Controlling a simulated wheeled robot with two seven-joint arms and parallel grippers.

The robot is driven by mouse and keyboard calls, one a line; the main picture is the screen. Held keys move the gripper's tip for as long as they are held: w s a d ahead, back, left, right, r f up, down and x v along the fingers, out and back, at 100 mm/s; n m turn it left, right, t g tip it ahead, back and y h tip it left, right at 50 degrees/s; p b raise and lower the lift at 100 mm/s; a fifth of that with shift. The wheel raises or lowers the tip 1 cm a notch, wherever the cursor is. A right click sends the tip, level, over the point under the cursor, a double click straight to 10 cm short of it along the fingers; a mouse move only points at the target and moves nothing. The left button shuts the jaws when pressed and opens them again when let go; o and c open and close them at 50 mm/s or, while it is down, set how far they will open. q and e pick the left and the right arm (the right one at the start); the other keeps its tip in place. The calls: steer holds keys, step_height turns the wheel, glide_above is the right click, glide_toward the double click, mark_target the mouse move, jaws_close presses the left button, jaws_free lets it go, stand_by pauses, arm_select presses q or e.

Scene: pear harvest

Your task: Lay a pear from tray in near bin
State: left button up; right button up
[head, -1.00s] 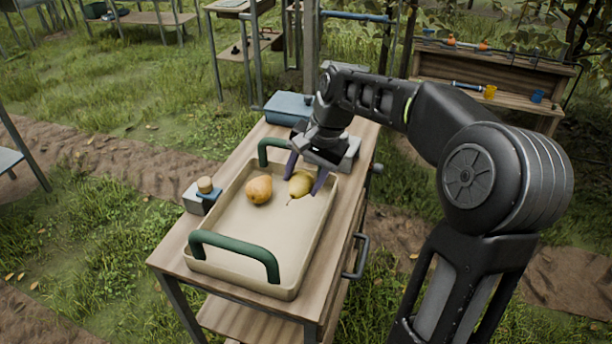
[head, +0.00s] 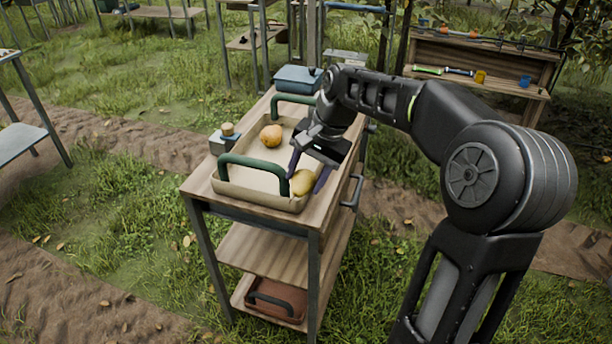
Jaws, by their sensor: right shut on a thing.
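A cream tray (head: 248,181) with green handles lies on top of a wooden cart. My right gripper (head: 306,180) is shut on a yellow pear (head: 303,183), over the tray's near right corner. Whether the pear clears the tray floor I cannot tell. A second, orange-tinted pear (head: 271,136) lies at the tray's far left. A blue bin-like box (head: 297,78) stands at the cart's far end. A reddish-brown bin (head: 277,302) with a dark handle sits on the cart's bottom shelf. My left gripper is not in view.
The wooden cart (head: 262,250) has a middle shelf that looks empty and a handle on its right side. A small box with a round knob (head: 226,137) stands left of the tray. A workbench (head: 480,75) stands behind right. Grass lies around the cart.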

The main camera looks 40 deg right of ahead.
mark_target(297, 194)
steer(key=shift+s+a+f+n, duration=0.15)
steer(key=shift+s+a+f, duration=0.1)
steer(key=shift+a, duration=0.2)
steer(key=shift+s+a+f+n, duration=0.15)
steer(key=shift+s+a+f, duration=0.1)
steer(key=shift+a, duration=0.15)
steer(key=f, duration=0.1)
steer(key=a+f, duration=0.1)
steer(key=shift+w+f+n, duration=0.3)
steer(key=shift+w+n, duration=0.1)
steer(key=a+f+n+g+y, duration=0.1)
steer(key=a+f+n, duration=0.4)
steer(key=f, duration=0.5)
steer(key=a+f+n+g, duration=0.2)
steer(key=a+f+n, duration=0.3)
steer(key=a+f, duration=0.5)
steer(key=shift+a+f+n+y, duration=0.3)
steer(key=shift+f+y, duration=0.1)
steer(key=shift+f, duration=0.4)
steer(key=shift+d, duration=0.15)
